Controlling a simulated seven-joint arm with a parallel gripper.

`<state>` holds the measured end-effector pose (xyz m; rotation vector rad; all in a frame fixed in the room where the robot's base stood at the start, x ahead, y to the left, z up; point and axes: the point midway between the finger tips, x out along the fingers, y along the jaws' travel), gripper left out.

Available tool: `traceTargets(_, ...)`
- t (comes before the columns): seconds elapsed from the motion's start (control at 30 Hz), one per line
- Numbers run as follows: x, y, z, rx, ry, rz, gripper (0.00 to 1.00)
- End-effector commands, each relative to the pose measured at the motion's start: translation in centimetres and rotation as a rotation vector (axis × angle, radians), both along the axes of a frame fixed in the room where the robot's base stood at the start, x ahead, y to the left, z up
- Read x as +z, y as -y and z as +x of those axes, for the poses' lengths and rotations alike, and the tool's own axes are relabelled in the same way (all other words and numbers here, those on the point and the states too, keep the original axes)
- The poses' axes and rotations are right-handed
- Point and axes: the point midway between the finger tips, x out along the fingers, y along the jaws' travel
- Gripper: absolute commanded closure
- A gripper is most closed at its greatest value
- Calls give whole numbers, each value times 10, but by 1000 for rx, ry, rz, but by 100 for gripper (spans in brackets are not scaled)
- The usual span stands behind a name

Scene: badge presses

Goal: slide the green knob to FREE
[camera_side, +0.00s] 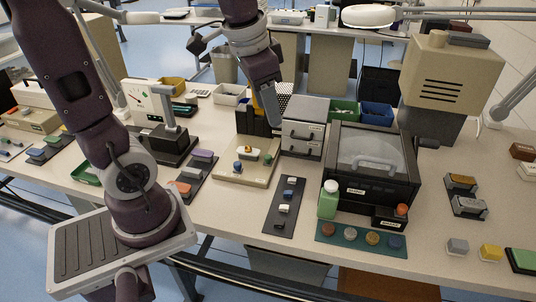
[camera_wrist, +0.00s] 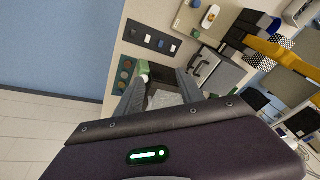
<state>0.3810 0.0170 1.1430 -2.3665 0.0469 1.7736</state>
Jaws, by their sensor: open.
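A small green knob (camera_side: 268,158) stands at the right part of a beige board (camera_side: 236,176) in the side view. A blue knob (camera_side: 238,167) and a pale plate with a yellow-orange part (camera_side: 248,151) share that board. The lettering is too small to read. My gripper (camera_side: 271,116) is above and behind the board, apart from the knob. In the wrist view its grey fingers (camera_wrist: 161,92) are spread, with nothing held between them.
A black press with a clear lid (camera_side: 372,160) stands right of the board, with a green bottle (camera_side: 328,199) before it. A grey drawer unit (camera_side: 303,132) stands close by the board. A dark strip with several small knobs (camera_side: 285,207) lies in front.

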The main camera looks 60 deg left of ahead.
Motion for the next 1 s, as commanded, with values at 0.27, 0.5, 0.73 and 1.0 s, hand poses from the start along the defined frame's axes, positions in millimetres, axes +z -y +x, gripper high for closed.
traceTargets(0.27, -142, -131, 93, -168, -248, -18, 55)
traceTargets(0.5, -208, -168, 97, -236, -300, -52, 55)
traceTargets(0.73, -251, -167, 97, -238, -303, -52, 55)
traceTargets(1.0, -274, -167, 98, -238, -299, -50, 55)
